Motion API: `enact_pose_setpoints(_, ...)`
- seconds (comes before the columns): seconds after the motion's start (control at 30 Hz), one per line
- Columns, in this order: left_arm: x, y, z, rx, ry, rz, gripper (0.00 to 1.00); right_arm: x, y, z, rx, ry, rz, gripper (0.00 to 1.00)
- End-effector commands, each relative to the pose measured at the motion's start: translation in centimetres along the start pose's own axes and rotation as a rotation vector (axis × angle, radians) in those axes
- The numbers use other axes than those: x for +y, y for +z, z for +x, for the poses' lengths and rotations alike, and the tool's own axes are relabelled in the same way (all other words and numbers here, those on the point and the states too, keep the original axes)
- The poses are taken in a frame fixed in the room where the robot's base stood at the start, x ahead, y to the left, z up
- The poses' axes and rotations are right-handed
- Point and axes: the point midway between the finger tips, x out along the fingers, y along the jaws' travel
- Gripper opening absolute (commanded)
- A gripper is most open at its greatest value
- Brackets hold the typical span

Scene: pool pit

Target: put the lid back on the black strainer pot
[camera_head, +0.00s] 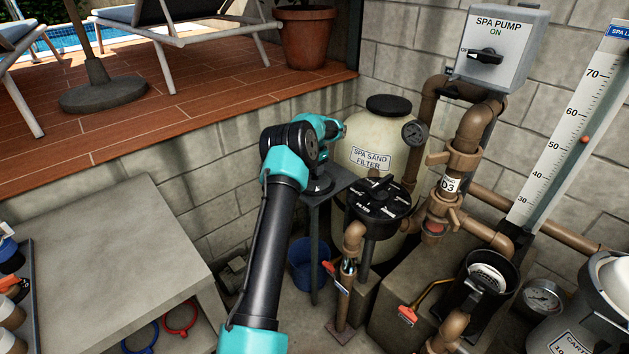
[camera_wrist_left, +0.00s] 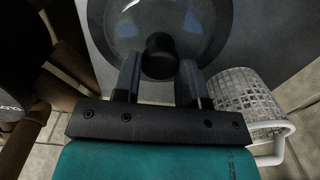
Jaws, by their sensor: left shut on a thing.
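My left gripper (camera_wrist_left: 160,70) is shut on the black knob (camera_wrist_left: 161,56) of a clear domed lid (camera_wrist_left: 207,28). The lid is over a flat grey surface; I cannot tell whether they touch. In the head view my left gripper (camera_head: 318,184) is by the small dark stand (camera_head: 341,180), and my own arm hides the lid. The black strainer pot (camera_head: 503,270) stands at the lower right, far right of the gripper. Its top is open and something white shows inside. My right gripper is not in view.
A white mesh basket (camera_wrist_left: 246,95) with a handle is beside the gripper. Black filter valve (camera_head: 379,203), brown pipes (camera_head: 464,140) and a red-handled valve lever (camera_head: 408,314) stand between gripper and pot. A concrete bench (camera_head: 110,255) is left.

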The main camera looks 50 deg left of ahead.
Motion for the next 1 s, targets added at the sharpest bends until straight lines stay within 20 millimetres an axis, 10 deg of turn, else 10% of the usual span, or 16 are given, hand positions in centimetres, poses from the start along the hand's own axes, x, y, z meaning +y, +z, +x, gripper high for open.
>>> enact_pose_setpoints(1.0,0.0,0.0,-3.5,0.002,-0.001,0.0,0.15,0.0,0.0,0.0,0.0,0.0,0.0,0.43)
